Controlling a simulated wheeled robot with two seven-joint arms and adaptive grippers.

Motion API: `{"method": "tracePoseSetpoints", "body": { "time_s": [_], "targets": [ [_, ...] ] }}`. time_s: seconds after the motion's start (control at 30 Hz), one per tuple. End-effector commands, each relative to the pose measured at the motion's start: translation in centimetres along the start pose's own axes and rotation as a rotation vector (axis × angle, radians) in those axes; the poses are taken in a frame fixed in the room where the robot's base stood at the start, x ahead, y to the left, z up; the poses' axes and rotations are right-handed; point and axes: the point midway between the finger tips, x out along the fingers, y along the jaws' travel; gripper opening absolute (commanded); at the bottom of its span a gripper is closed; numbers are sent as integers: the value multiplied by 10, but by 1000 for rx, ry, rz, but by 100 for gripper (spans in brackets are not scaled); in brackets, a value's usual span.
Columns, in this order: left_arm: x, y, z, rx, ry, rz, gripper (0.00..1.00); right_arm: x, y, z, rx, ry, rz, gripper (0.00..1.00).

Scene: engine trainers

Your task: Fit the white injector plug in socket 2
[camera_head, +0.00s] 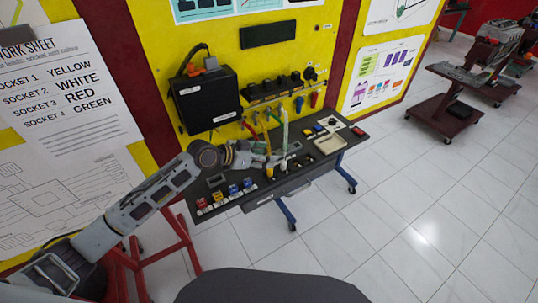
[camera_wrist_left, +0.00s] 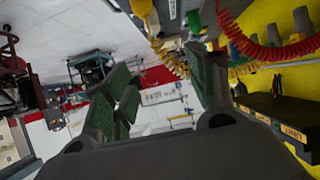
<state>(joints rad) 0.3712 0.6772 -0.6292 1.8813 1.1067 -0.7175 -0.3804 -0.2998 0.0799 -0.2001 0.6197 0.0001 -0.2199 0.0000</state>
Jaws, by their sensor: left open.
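My left gripper (camera_head: 258,158) is over the bench among the hanging cables. In the wrist view its green-padded fingers (camera_wrist_left: 165,85) are apart with nothing between them. A small white piece (camera_head: 283,168), apparently the white plug, is low on the pale cable just right of the gripper. A yellow plug (camera_head: 269,171) hangs beside it, and a yellow piece shows at the top of the left wrist view (camera_wrist_left: 142,10). I cannot make out socket 2 by its number. The work sheet (camera_head: 62,85) lists socket 2 as white. My right gripper is not in view.
A black box (camera_head: 206,99) is on the yellow wall panel. Coiled red (camera_wrist_left: 240,42) and yellow cables hang near the gripper.

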Motion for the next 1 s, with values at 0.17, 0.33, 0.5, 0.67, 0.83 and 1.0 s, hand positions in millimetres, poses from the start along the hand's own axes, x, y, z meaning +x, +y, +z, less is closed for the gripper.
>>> {"method": "tracePoseSetpoints", "body": {
  "time_s": [0.17,0.33,0.5,0.67,0.83,1.0],
  "targets": [
    [-18,0,1,0,-1,-1,57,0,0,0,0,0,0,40],
    [-35,0,1,-1,-2,0,57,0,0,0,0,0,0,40],
    [-50,0,1,-2,0,0,57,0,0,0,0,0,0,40],
    [-65,0,1,0,-1,-1,57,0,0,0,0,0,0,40],
    [-78,-1,1,-1,-1,-1,57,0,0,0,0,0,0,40],
    [-87,0,1,-1,-1,0,57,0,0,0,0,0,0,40]
  ]
}}
